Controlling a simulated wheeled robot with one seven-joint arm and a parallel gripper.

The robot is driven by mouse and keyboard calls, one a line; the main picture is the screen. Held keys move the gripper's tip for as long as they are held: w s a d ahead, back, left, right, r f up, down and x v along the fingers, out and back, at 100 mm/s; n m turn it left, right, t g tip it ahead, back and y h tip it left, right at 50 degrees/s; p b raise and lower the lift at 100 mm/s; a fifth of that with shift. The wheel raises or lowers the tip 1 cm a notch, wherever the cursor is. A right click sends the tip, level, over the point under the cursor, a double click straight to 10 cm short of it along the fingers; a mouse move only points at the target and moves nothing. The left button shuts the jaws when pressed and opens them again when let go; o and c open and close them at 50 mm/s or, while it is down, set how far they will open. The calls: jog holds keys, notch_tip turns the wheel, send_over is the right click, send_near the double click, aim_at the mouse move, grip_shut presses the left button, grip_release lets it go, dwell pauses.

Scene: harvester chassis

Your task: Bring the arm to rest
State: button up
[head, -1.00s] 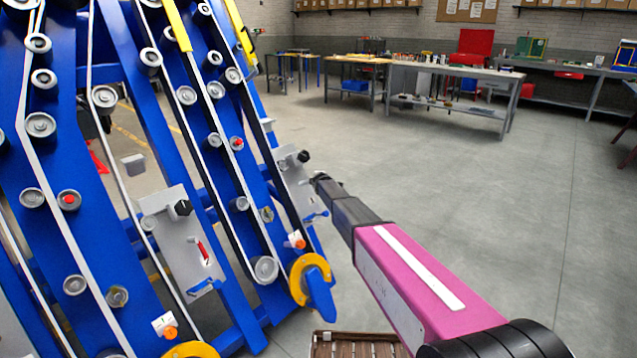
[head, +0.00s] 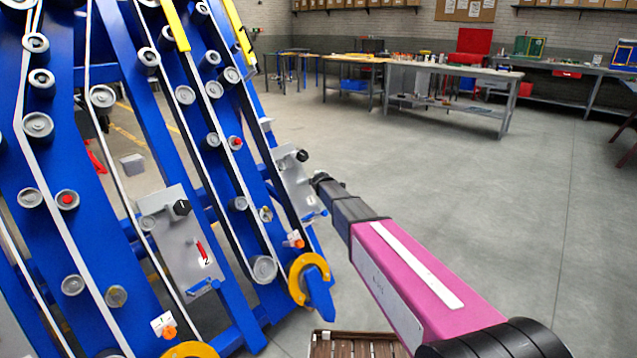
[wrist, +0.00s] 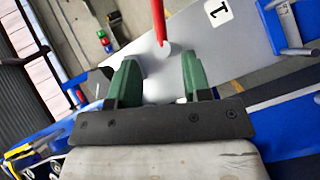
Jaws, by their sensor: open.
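My gripper (wrist: 158,85) shows in the wrist view with its two green fingers apart and nothing between them. A red lever (wrist: 160,22) on a grey panel (wrist: 195,35) lies just beyond the fingertips, apart from them. The panel carries a label with the figure 1. In the head view my arm reaches from the lower right toward the grey panel (head: 291,182) on the right side of the blue harvester chassis (head: 235,318). My gripper's fingers are too small and hidden to make out there.
A second grey panel (head: 178,235) with a black knob and a red lever (head: 202,250) sits further left. A yellow hook-shaped part (head: 300,275) sticks out low on the chassis. A brown slatted crate (head: 352,345) stands at the bottom. The floor (head: 470,200) to the right is clear.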

jog(key=s+d+f+m+g+h, duration=0.1)
jog(key=s+d+f+m+g, duration=0.1)
jog(key=s+d+m, duration=0.35)
jog(key=s+d+f+m+g+h, duration=0.1)
jog(key=s+d+f+m+g, duration=0.1)
jog(key=s+d, duration=0.65)
jog(key=s+d+f+m+g+h, duration=0.1)
jog(key=s+d+f+m+g, duration=0.3)
jog(key=s, duration=0.5)
jog(key=s+d+m+g, duration=0.2)
jog(key=s+d+m, duration=0.2)
jog(key=s, duration=0.8)
jog(key=s+d+m+g+y, duration=0.1)
jog(key=s+d+m+g, duration=0.1)
jog(key=s, duration=1)
jog(key=shift+d+r+m+g, duration=0.2)
jog(key=shift+d+m+g, duration=0.2)
jog(key=shift+d+m, duration=0.6)
jog(key=shift+d, duration=0.15)
